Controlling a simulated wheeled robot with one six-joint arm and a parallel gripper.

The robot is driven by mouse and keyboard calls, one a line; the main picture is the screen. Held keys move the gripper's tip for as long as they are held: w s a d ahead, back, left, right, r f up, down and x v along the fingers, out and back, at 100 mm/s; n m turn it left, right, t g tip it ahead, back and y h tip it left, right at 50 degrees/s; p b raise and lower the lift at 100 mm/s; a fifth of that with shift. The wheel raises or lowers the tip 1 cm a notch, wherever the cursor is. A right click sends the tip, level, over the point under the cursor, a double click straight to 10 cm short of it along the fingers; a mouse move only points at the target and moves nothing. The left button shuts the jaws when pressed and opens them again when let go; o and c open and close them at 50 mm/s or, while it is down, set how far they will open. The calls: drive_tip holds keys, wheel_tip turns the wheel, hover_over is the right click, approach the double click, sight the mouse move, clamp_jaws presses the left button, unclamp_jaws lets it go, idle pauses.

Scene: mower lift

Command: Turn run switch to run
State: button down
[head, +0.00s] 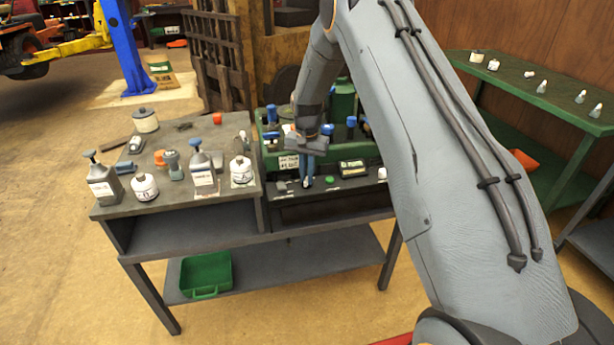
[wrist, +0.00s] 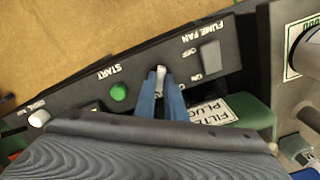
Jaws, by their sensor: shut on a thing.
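A black control panel (wrist: 120,72) fills the middle of the wrist view, seen upside down; in the head view the panel (head: 350,184) lies along the front of the green bench machine. A small pale lever, the run switch (wrist: 161,72), stands between my gripper's blue fingertips (wrist: 160,82). My gripper is shut on it. In the head view my gripper (head: 307,182) points down onto the panel, and its fingers hide the lever there. The switch's run marking is hidden, so I cannot tell its position.
Beside the lever are a green START button (wrist: 119,92) and a grey FUME FAN rocker (wrist: 210,57). A white knob (wrist: 39,118) is at the panel's far end. Bottles and cans, such as a white-labelled bottle (head: 203,172), crowd the grey table (head: 235,192) to the left.

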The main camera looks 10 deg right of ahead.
drive_tip(key=c, duration=1.8)
unclamp_jaws()
wheel_tip(320, 180, up, 8)
drive_tip(key=shift+f+b, duration=0.15)
drive_tip(key=shift+b, duration=0.75)
